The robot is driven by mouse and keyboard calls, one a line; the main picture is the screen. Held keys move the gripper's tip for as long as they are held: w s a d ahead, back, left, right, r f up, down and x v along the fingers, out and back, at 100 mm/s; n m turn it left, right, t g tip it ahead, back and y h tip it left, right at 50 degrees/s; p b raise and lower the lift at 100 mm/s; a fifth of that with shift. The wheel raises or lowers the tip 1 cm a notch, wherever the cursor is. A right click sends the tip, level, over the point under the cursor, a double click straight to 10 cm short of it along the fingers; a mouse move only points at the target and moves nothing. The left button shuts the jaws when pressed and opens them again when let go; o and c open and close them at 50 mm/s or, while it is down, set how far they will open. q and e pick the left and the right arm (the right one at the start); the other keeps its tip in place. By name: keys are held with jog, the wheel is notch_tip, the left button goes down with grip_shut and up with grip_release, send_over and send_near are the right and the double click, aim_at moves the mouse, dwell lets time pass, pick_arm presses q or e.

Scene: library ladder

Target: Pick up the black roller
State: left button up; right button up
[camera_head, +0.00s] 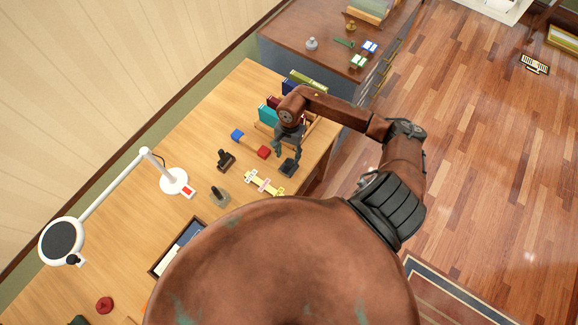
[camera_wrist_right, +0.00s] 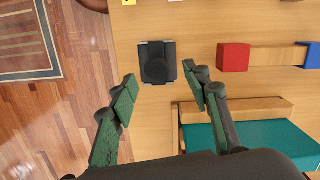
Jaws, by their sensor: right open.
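A small black object (camera_head: 289,167) with a squarish body lies on the wooden desk near its right edge. In the right wrist view this black object (camera_wrist_right: 158,62) shows a round dark part on top and pale bits at its upper corners. A second black piece (camera_head: 225,160) with an upright handle stands further left; I cannot tell for certain which of the two is the roller. My right gripper (camera_head: 288,151) is open and empty above the squarish one. In the wrist view the fingertips of this gripper (camera_wrist_right: 160,80) straddle its lower end, apart from it. My left gripper is out of view.
A white lamp (camera_head: 174,182) stands left. The desk's edge is close on the right.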

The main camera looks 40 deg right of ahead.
aim_at(289, 162)
jog(key=f, duration=0.1)
jog(key=f+p, duration=0.1)
jog(key=f, duration=0.2)
jog(key=shift+s+a+f, duration=0.1)
jog(key=shift+s+f, duration=0.05)
jog(key=shift+s, duration=0.25)
jog(key=shift+f, duration=0.4)
jog(key=shift+c, duration=0.2)
grip_shut()
